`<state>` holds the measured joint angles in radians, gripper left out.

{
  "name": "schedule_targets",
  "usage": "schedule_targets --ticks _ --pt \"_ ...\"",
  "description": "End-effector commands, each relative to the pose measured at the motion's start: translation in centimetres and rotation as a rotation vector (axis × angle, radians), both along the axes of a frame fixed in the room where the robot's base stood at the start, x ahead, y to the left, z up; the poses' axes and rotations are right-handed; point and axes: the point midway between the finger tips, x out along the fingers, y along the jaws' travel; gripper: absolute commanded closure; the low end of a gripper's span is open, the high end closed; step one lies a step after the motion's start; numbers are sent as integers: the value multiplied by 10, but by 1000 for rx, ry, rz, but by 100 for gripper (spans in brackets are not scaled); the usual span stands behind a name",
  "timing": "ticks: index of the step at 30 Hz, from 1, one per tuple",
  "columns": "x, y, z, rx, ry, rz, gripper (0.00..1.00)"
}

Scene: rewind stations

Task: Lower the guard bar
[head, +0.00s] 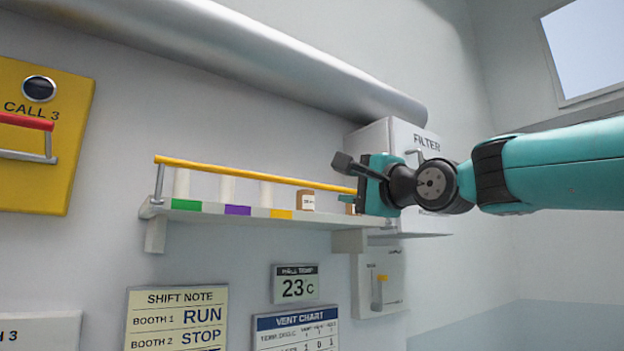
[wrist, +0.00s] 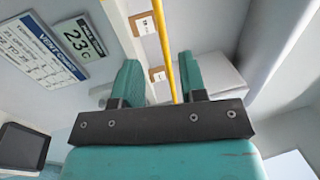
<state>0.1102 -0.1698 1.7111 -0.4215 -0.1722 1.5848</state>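The guard bar (head: 255,173) is a thin yellow bar running along the front of a wall shelf, raised above its edge on a grey post at the left end. My gripper (head: 356,186) is at the bar's right end. In the wrist view the bar (wrist: 165,50) runs lengthwise into the gap between the two teal fingers of my gripper (wrist: 158,78). The fingers stand apart, with room on the left of the bar; I see no clear contact. The bar's right end is hidden behind my gripper in the head view.
The shelf (head: 235,216) holds white cylinders (head: 227,188) and small brown boxes (head: 307,201), one partly hidden by my gripper. A white filter box (head: 385,135) is behind my gripper. A large pipe (head: 240,50) runs above. A switch panel (head: 395,288) is below. Open space lies in front.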

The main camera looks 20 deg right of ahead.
Motion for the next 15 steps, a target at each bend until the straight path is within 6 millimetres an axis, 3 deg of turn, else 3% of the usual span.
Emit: schedule_targets --ticks 9,15 --pt "70 24 19 -2 5 3 61" --pt "102 34 24 -3 3 2 61"
